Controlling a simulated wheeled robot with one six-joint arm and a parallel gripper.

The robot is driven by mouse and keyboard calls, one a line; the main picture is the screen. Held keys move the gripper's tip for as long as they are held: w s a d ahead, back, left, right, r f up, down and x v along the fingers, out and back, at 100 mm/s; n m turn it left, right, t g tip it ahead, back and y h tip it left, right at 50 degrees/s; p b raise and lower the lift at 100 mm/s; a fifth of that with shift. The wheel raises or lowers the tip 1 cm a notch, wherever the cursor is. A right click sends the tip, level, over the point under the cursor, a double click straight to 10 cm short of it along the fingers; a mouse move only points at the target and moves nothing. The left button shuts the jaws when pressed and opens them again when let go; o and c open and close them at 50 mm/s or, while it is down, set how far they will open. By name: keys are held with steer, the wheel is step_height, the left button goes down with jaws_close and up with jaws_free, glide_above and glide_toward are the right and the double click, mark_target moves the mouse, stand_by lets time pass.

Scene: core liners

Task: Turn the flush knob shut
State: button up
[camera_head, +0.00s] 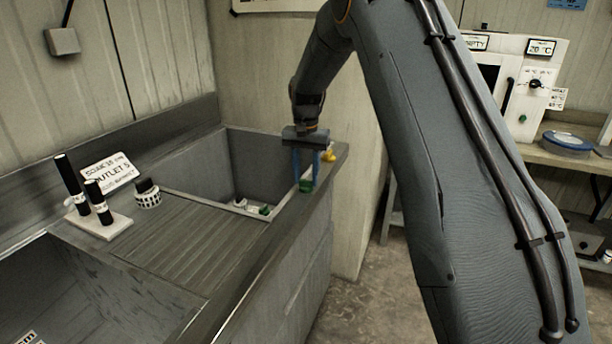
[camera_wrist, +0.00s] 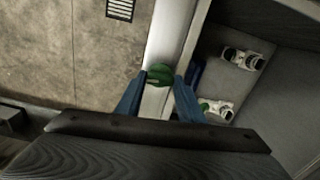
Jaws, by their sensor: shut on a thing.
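A round green knob (camera_head: 306,188), which I take for the flush knob, sits on the front rim of the far sink basin. My gripper (camera_head: 306,179) points down over the rim, its two blue fingers on either side of the knob and shut on it. In the wrist view the green knob (camera_wrist: 158,74) shows between the fingertips of my gripper (camera_wrist: 160,80), with a faint mark on its top. Its turn position cannot be read. A yellow knob (camera_head: 329,156) stands farther along the same rim.
White fittings with green parts (camera_head: 264,210) lie in the far basin; two show in the wrist view (camera_wrist: 243,59). Black-capped tubes on a stand (camera_head: 101,224), a label card (camera_head: 109,173) and a black-and-white knob (camera_head: 148,195) are on the counter left. Open floor lies right of the sink.

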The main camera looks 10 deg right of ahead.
mark_target(306, 180)
steer(key=shift+w+r+m, duration=0.15)
steer(key=shift+m, duration=0.35)
steer(key=o, duration=1.1)
steer(key=shift+d, duration=0.1)
steer(key=shift+c, duration=0.2)
step_height(306, 180, up, 8)
steer(key=shift+f+b, duration=0.15)
steer(key=shift+b, duration=0.75)
